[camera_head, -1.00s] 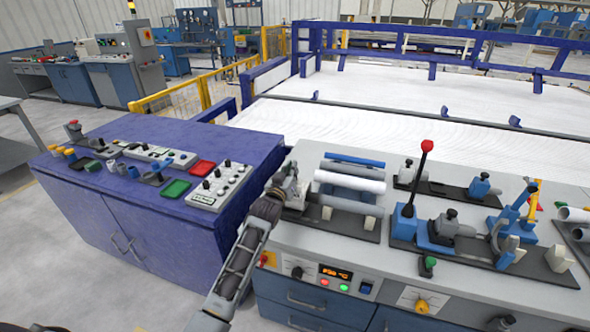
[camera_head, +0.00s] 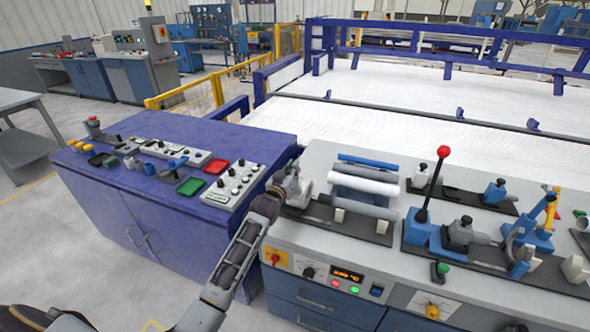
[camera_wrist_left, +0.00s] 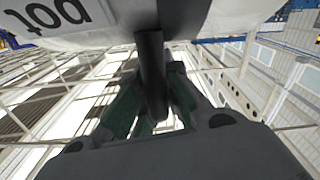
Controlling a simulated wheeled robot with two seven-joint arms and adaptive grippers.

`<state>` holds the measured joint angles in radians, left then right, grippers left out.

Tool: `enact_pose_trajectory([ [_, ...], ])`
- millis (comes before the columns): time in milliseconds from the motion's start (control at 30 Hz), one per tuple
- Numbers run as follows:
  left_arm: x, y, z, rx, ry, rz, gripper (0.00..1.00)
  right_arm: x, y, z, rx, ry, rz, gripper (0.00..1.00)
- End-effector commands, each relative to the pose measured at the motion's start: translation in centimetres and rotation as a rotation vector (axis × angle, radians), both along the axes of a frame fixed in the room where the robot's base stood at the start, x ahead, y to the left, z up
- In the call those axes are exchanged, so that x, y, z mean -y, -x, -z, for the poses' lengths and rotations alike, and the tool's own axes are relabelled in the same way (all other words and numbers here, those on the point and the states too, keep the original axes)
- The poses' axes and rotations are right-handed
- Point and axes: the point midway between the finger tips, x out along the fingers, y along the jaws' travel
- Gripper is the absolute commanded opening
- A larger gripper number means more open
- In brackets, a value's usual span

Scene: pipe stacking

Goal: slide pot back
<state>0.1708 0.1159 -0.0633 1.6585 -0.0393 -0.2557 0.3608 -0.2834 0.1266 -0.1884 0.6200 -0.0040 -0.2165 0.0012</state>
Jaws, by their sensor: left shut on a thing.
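The pot is a pale piece (camera_head: 303,189) at the left end of the grey bench, largely covered by my gripper in the head view. In the left wrist view its white side (camera_wrist_left: 105,35) fills the top, with the upside-down word "pot". A dark round handle (camera_wrist_left: 150,65) comes down from it between my fingers. My left gripper (camera_head: 283,188) is shut on this handle; its fingers (camera_wrist_left: 152,105) lie on both sides of it. Whether the pot touches the bench is hidden. My right gripper is not in view.
Just right of the pot, a rack (camera_head: 352,219) holds blue, grey and white pipes. A clamp fixture with a red-knobbed lever (camera_head: 443,152) stands farther right. A purple cabinet with a button panel (camera_head: 233,186) is close on the left. White rollered bed lies behind.

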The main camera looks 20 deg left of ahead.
Motion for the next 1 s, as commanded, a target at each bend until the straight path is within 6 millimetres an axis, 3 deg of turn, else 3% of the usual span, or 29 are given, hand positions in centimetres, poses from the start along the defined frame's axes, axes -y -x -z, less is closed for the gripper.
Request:
enact_pose_trajectory([
  [100, -0.4, -0.1, -0.3, 0.007, -0.003, -0.005, 0.00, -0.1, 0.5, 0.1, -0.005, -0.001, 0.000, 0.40],
  [133, -0.5, -0.1, -0.4, 0.007, -0.003, -0.006, 0.08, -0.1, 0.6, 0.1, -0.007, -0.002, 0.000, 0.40],
  [267, -0.5, -0.1, -0.4, 0.008, -0.003, -0.007, 0.25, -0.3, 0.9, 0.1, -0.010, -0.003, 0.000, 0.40],
  [467, -0.6, 0.1, -0.4, 0.008, -0.004, -0.008, 0.27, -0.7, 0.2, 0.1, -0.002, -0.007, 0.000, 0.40],
  [500, -0.6, 0.2, -0.4, 0.008, -0.004, -0.008, 0.33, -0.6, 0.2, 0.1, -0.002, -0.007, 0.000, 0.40],
  [1000, -0.2, 3.7, -0.1, 0.003, -0.002, -0.002, 0.33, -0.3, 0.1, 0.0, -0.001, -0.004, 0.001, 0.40],
])
